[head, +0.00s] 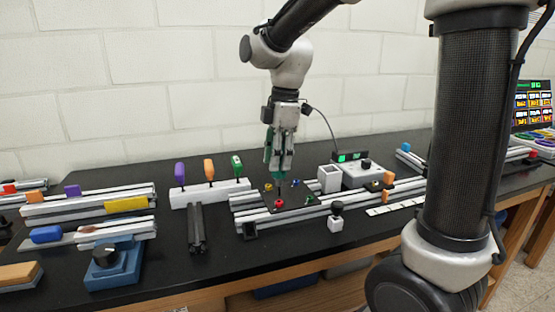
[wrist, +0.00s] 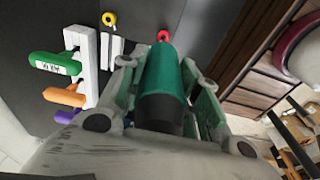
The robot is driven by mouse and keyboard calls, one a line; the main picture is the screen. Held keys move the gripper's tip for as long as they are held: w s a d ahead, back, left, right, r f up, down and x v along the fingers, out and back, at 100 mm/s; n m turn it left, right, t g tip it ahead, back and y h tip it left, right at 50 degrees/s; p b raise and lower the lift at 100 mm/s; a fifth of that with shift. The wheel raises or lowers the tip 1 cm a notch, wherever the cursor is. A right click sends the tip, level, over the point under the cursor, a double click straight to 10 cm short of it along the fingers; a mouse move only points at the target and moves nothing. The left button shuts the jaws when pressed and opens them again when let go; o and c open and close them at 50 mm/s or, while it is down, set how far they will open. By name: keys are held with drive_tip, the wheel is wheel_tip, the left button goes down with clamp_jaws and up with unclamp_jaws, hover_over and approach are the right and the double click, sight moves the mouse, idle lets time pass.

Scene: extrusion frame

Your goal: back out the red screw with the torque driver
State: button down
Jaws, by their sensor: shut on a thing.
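My gripper (head: 280,166) is above the extrusion frame (head: 250,218), pointing down and shut on a green driver. In the wrist view the driver (wrist: 165,78) has a green body and dark end, and lies between the fingers. The red screw (head: 279,203) is on the frame's dark plate, just below the gripper in the head view. In the wrist view the red screw (wrist: 163,35) shows beyond the driver's far end, partly hidden by it. I cannot tell whether the driver's tip touches it.
A white rack (head: 185,196) left of the frame holds purple, orange and green-handled tools. A yellow screw (head: 268,186) is close by on the plate. A grey box with a green display (head: 350,157) stands behind right. A black-knobbed piece (head: 336,217) stands in front.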

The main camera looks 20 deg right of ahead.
drive_tip(key=shift+r, duration=1.55)
